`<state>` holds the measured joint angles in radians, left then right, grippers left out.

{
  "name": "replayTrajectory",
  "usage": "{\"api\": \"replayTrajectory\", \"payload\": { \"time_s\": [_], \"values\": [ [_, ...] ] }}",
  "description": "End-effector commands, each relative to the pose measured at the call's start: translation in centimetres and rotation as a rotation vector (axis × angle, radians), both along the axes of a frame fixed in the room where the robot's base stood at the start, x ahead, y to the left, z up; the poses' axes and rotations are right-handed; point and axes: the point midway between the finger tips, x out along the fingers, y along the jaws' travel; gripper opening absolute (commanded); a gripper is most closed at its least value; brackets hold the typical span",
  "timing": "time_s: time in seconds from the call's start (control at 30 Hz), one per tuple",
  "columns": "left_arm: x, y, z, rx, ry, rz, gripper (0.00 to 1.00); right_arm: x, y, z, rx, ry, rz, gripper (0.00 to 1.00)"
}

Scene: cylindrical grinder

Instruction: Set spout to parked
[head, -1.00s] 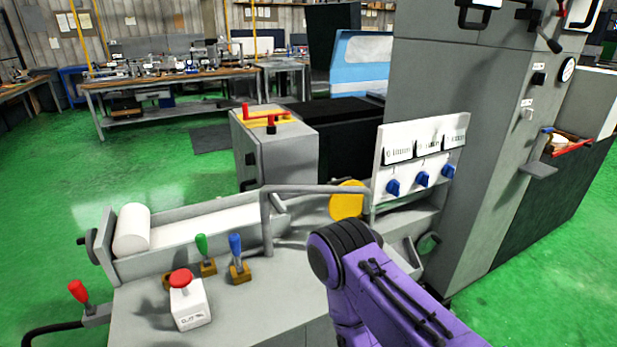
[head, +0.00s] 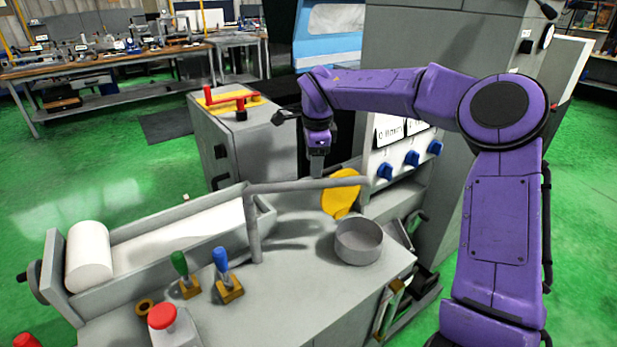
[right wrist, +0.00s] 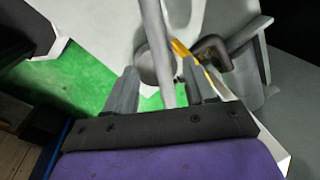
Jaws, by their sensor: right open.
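The spout (head: 310,185) is a grey bent pipe. It rises from a post on the machine's table and runs level to the right, its free end near a yellow disc and above a round grey cup (head: 358,243). My right gripper (head: 317,168) points down at the level pipe from above. In the right wrist view the spout (right wrist: 154,35) passes between the two open fingers of the gripper (right wrist: 160,68), and the cup (right wrist: 147,68) lies beyond it. I cannot tell whether a finger touches the pipe. My left gripper is out of view.
The yellow disc (head: 341,194) and a panel with blue knobs (head: 411,158) stand close right of the gripper. A grey cabinet with red handles (head: 240,150) is behind. Green and blue levers (head: 221,262) and a red button (head: 162,316) are at the front left.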

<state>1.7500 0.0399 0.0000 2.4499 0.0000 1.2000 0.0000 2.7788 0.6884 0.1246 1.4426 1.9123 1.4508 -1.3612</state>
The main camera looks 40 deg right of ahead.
Motion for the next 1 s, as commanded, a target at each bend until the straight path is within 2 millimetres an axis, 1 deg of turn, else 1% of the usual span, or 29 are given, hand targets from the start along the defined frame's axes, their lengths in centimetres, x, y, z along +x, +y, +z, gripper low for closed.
{"api": "replayTrajectory", "payload": {
  "time_s": [0.1, 0.2, 0.3, 0.43, 0.67, 0.77, 0.8, 0.83, 0.87, 1.0],
  "values": [
    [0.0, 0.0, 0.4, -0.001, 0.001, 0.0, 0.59, 0.4, -0.3, -2.7, -0.002, 0.005, 0.0, 0.55],
    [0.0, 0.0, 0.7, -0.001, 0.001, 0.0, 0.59, 0.7, -0.5, -4.7, -0.002, 0.004, -0.001, 0.55],
    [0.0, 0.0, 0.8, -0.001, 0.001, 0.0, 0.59, 1.0, -0.7, -6.2, -0.004, 0.003, -0.001, 0.55],
    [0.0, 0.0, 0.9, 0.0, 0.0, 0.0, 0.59, 1.2, -0.8, -7.1, -0.004, 0.001, -0.001, 0.55],
    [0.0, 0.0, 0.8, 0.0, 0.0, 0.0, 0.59, 1.2, -0.8, -7.3, -0.004, 0.0, -0.001, 0.55],
    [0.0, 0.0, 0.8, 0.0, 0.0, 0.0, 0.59, 1.2, -0.8, -7.3, -0.004, 0.0, -0.001, 0.26],
    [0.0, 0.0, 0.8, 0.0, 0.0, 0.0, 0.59, 1.2, -0.8, -7.3, -0.004, 0.0, -0.001, 0.12],
    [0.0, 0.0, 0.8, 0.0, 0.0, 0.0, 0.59, 1.2, -0.8, -7.3, -0.004, 0.0, -0.001, 0.03],
    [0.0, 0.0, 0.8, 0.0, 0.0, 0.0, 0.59, 1.2, -0.8, -7.3, -0.004, 0.0, -0.001, 0.0],
    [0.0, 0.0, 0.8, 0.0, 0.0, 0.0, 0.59, 1.2, -0.7, -7.3, -0.005, 0.001, -0.001, 0.0]
  ]
}}
